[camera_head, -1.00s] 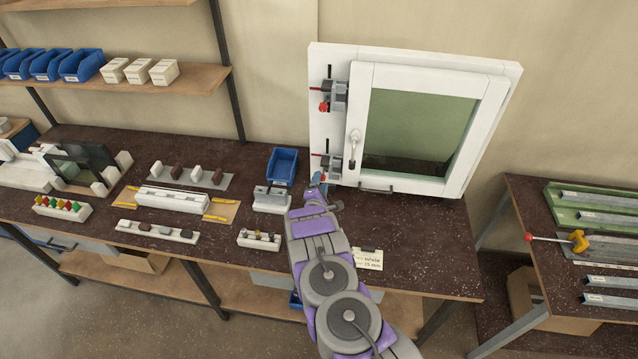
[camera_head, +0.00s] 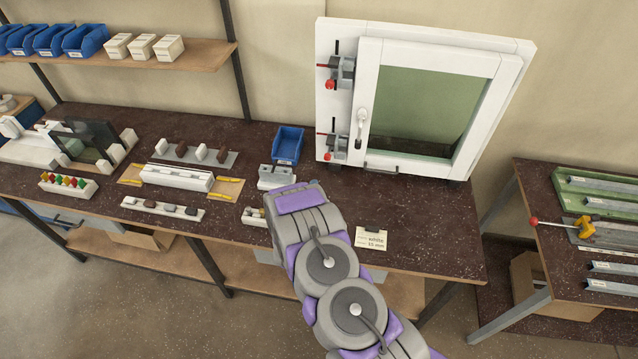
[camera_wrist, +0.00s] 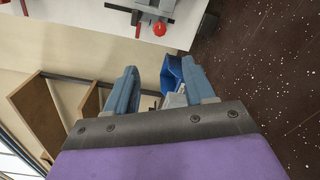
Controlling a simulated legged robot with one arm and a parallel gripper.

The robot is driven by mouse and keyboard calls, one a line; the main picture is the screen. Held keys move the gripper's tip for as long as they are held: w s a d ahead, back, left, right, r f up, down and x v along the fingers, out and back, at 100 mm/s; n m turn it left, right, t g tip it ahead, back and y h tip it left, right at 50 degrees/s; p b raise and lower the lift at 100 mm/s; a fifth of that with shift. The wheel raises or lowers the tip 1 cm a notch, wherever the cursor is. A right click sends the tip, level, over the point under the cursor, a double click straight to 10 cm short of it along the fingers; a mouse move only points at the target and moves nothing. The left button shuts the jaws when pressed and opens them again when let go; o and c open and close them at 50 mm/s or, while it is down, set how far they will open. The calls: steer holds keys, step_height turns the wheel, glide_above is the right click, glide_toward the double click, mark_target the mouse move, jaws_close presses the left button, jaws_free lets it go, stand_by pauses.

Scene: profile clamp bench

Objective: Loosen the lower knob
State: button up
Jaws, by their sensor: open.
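The lower clamp (camera_head: 337,146) is on the left side of the white window frame (camera_head: 345,100), close above the bench, with its red lower knob (camera_head: 328,155). In the wrist view, the red knob (camera_wrist: 159,29) appears beyond and above the fingers, beside the grey clamp (camera_wrist: 155,8). The upper clamp (camera_head: 343,72) has a similar red knob (camera_head: 329,85). My gripper (camera_wrist: 161,84) is open, with its two blue fingers apart and nothing between them touching. It is apart from the knob.
A blue bin (camera_head: 287,143) stands left of the window frame. A white block fixture (camera_head: 275,176) is in front of it. A label card (camera_head: 371,238) lies near the front edge of the dark bench (camera_head: 430,235). The bench in front of the window is mostly clear.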

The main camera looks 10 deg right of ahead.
steer(key=v, duration=0.2)
steer(key=shift+s+a, duration=0.1)
steer(key=shift+s, duration=0.15)
steer(key=shift+w, duration=0.1)
